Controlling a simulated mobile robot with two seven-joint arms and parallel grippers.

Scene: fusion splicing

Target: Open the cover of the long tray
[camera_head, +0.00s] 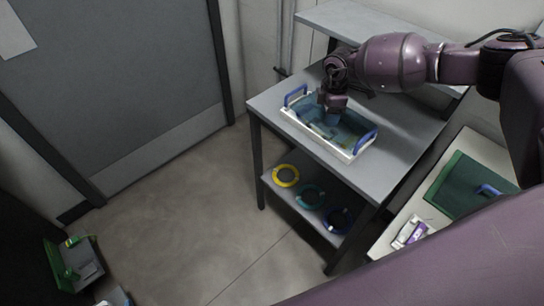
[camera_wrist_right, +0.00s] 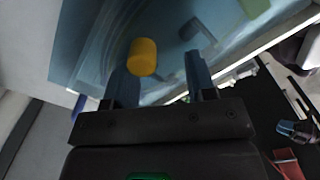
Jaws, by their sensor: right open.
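The long tray (camera_head: 345,154) is white-rimmed and sits on the grey table. It has a blue handle (camera_head: 296,95) at the far left end and another blue handle (camera_head: 365,142) at the near right end. Its see-through bluish cover (camera_head: 352,125) appears to lie over it. My right gripper (camera_head: 333,118) points down over the tray's middle. In the right wrist view, its two blue fingers stand apart with the cover beyond them (camera_wrist_right: 163,80). Whether they touch the cover is unclear. A yellow cylinder (camera_wrist_right: 142,57) shows near the left finger. My left gripper is out of view.
A lower shelf holds a yellow ring (camera_head: 286,175), a teal ring (camera_head: 310,196) and a dark blue ring (camera_head: 339,219). A green case (camera_head: 463,185) lies on a white surface at right. A raised grey shelf (camera_head: 350,20) runs behind the table.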

